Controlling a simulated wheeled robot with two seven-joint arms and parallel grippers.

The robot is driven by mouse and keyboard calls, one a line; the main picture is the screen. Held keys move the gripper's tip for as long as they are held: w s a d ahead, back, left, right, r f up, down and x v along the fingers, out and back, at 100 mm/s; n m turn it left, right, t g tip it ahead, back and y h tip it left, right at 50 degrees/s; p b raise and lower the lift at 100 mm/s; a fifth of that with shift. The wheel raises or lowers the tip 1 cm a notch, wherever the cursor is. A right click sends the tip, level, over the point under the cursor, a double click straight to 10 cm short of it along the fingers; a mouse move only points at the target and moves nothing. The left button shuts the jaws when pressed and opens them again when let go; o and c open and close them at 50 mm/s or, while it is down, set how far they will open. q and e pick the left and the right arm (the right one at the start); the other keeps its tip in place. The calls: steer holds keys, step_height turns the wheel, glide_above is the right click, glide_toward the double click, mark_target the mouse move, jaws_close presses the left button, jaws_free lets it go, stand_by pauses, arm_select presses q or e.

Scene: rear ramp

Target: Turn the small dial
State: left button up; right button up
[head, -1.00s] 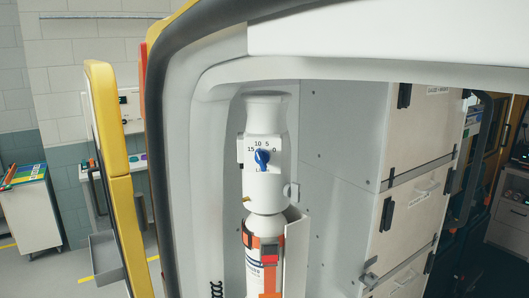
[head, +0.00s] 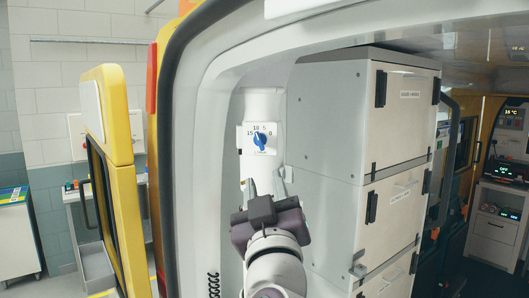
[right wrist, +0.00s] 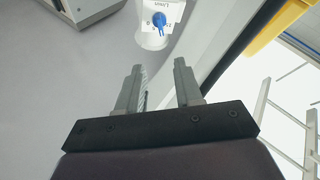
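The small dial (head: 260,140) is a blue knob on a white cylinder head (head: 262,108) with a number scale running from 15 to 0. It also shows in the right wrist view (right wrist: 159,19), near the top edge. My right gripper (head: 265,178) is just below the dial in the head view, its fingers pointing up toward it. In the right wrist view its two fingers (right wrist: 158,75) are apart with nothing between them, and there is a gap between the fingertips and the dial. The lower part of the cylinder is hidden behind my arm. My left gripper is not in view.
Stacked pale storage boxes (head: 400,110) with black latches stand right of the dial. The vehicle's door frame (head: 190,150) is close on the left, with a yellow open door (head: 122,190) beyond it. A black coiled cord (head: 213,284) hangs at lower left.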

steer(key=p, duration=0.2)
glide_toward(261, 145)
steer(key=p+x, duration=0.1)
steer(key=x, duration=0.1)
steer(key=p+x, duration=0.1)
steer(key=x, duration=0.1)
steer(key=a+r+p+x, duration=0.1)
steer(key=p+x, duration=0.1)
steer(key=shift+r, duration=0.25)
steer(key=shift+w+d+p, duration=0.2)
steer(key=shift+w, duration=0.35)
steer(key=shift+w+d+p, duration=0.15)
steer(key=shift+w, duration=0.4)
steer(key=shift+w+f, duration=0.2)
steer(key=shift+w, duration=0.2)
steer(key=shift+s, duration=0.1)
steer(key=shift+s+a+r, duration=0.1)
steer(key=shift+s+a, duration=0.1)
steer(key=shift+c, duration=1.2)
steer(key=shift+s, duration=0.15)
jaws_close()
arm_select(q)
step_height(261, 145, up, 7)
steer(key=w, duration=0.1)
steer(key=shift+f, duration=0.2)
arm_select(e)
steer(key=shift+d, duration=0.1)
